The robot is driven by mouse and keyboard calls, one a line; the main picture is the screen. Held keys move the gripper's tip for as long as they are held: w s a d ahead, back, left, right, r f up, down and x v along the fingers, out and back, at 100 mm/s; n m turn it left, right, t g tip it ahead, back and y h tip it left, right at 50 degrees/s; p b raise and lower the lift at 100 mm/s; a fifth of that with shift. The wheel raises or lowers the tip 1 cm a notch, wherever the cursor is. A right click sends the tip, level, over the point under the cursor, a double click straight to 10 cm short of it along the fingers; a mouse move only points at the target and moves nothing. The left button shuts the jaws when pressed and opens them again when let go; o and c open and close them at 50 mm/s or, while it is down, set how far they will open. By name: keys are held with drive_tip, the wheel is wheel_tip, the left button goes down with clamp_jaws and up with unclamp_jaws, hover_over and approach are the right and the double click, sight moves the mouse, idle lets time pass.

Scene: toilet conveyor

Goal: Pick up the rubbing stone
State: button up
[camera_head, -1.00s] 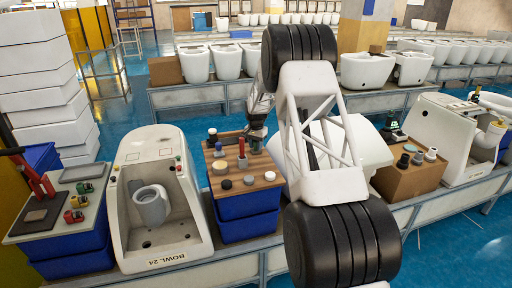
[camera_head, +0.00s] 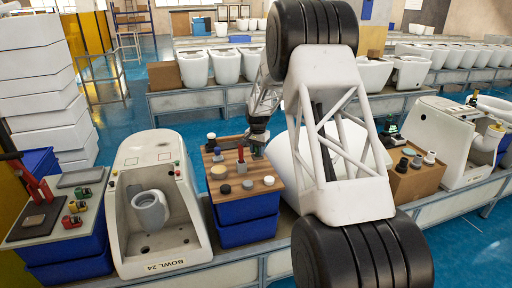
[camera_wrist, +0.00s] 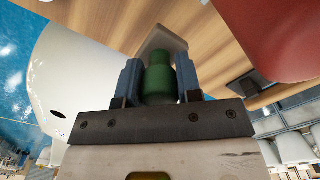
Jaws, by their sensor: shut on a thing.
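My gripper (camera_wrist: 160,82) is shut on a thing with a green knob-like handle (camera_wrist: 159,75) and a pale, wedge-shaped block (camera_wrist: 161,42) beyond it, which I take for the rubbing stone. The blue fingers stand on either side of the green handle. The pale block is over the wooden top; I cannot tell whether it touches it. In the head view my gripper (camera_head: 257,147) is at the back right of the wooden worktop (camera_head: 236,201), and the held thing is too small and hidden to make out.
A red-handled tool (camera_head: 240,156) stands close left of my gripper; a large red shape (camera_wrist: 275,35) fills the wrist view's upper right. Pale and dark discs (camera_head: 219,172) lie on the worktop. A white toilet bowl (camera_head: 155,205) stands left, another white one right behind my arm.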

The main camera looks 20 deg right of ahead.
drive_tip(key=shift+s+a+r, duration=0.15)
drive_tip(key=shift+s+a, duration=0.05)
drive_tip(key=shift+s, duration=1.2)
drive_tip(key=shift+s+a+r, duration=0.1)
drive_tip(key=shift+s+a, duration=0.15)
drive_tip(key=shift+s, duration=1.2)
drive_tip(key=shift+s+a+r, duration=0.15)
drive_tip(key=shift+s+a, duration=0.05)
drive_tip(key=shift+s, duration=1.2)
